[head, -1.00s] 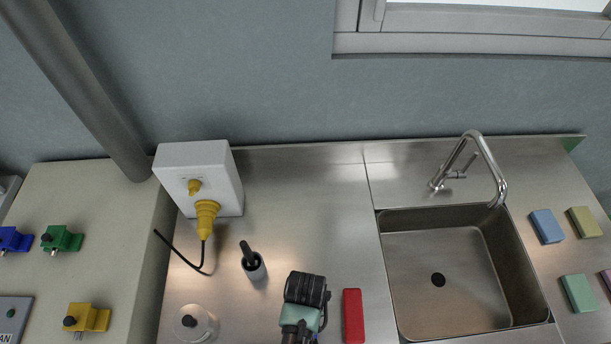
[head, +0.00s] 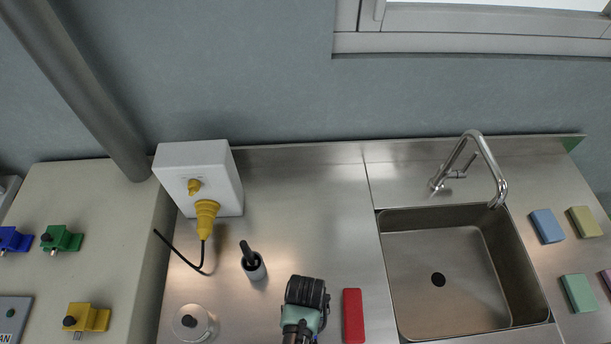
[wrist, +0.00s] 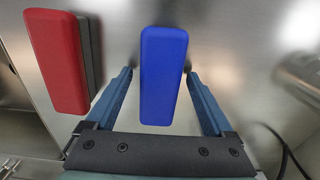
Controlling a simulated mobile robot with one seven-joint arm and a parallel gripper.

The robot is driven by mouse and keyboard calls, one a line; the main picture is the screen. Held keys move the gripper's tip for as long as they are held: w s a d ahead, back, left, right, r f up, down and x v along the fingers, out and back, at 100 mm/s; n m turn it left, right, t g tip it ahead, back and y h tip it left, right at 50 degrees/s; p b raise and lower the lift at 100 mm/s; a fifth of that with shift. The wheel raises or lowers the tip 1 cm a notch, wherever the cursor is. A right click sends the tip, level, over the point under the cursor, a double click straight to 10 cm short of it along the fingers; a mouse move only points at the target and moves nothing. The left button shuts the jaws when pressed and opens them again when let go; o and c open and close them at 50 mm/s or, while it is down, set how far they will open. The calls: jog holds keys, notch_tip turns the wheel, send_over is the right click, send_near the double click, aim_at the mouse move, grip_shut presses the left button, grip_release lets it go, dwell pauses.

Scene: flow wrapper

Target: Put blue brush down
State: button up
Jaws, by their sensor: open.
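The blue brush (wrist: 163,75) lies on the steel counter in the wrist view, its long blue back facing up. My gripper (wrist: 163,85) is open, with one blue-grey finger on each side of the brush and a gap on both sides. The near end of the brush is close to the dark gripper body. In the head view my wrist (head: 304,305) is at the bottom centre, and it hides the blue brush and the fingers there.
A red brush (wrist: 57,60) lies left of the blue one; it also shows in the head view (head: 353,315). Right of it is the sink (head: 450,275).

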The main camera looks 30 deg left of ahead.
jog(key=shift+r, duration=0.1)
notch_tip(320, 180, up, 12)
dwell(0.5)
jog(key=shift+w+r, duration=0.1)
jog(key=w+r+m+t+y, duration=0.2)
jog(key=w+r+t, duration=0.7)
jog(key=w+r, duration=1.15)
jog(key=w+d+r+m+t, duration=0.1)
jog(key=w+r+t, duration=0.15)
jog(key=r, duration=0.55)
jog(key=w+d+r+m+t, duration=0.1)
jog(key=r+t, duration=0.3)
jog(key=r, duration=0.5)
jog(key=s+d+r+m+t, duration=0.1)
jog(key=s+r+t, duration=0.3)
jog(key=r, duration=0.6)
jog(key=s+d+r+m+t+h, duration=0.1)
jog(key=s+d+r+t, duration=0.3)
jog(key=r, duration=0.7)
jog(key=s+d+r+m+t+h, duration=0.1)
jog(key=s+r+t, duration=0.3)
jog(key=r, duration=0.7)
jog(key=shift+s+d+r, duration=0.25)
jog(key=shift+s+d, duration=0.3)
jog(key=shift+d, duration=0.3)
